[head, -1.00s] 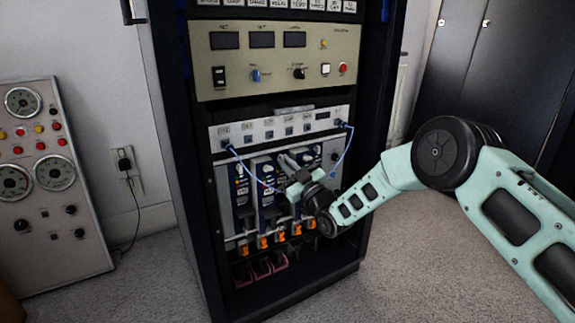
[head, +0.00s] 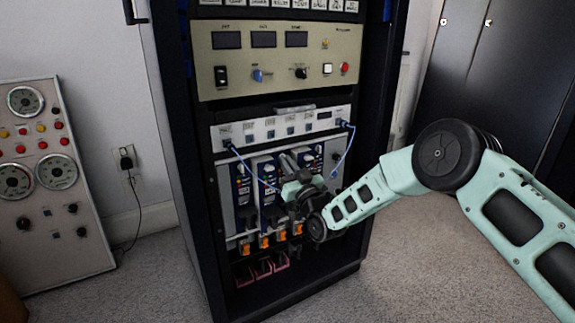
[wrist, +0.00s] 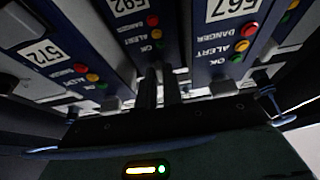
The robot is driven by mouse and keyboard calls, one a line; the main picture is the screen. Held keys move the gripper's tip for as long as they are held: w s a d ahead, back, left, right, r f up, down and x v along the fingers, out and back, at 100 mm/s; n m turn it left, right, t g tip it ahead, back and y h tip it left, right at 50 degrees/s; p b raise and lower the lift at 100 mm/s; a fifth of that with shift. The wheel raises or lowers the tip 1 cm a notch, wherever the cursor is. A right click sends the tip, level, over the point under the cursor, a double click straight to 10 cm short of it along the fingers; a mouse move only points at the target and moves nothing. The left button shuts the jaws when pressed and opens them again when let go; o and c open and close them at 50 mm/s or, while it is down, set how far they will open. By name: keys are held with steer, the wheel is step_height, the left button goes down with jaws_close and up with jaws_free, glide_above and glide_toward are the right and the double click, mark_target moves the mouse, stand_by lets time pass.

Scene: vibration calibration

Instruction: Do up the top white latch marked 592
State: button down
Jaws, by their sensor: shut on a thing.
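The module marked 592 (wrist: 128,12) is at the top middle of the wrist view, with red, yellow and green lights in a column on its dark blue strip. My gripper (wrist: 160,94) points at the end of this module, just past its green OK light. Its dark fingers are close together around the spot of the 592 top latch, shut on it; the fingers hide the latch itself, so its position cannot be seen. In the head view my gripper (head: 288,172) is against the upper part of the middle modules in the rack.
Modules 572 (wrist: 42,53) and 567 (wrist: 232,9) flank 592 closely, with pale latches at their ends. In the head view, blue cables (head: 246,163) hang from the white panel (head: 262,129) above. Orange tabs (head: 264,242) and pink bins (head: 263,268) are below.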

steer(key=shift+f, duration=0.15)
steer(key=c, duration=1.5)
jaws_free()
steer(key=shift+c, duration=0.2)
steer(key=p+v, duration=0.5)
steer(key=v, duration=1.2)
steer(key=shift+s, duration=0.2)
steer(key=shift+d, duration=0.15)
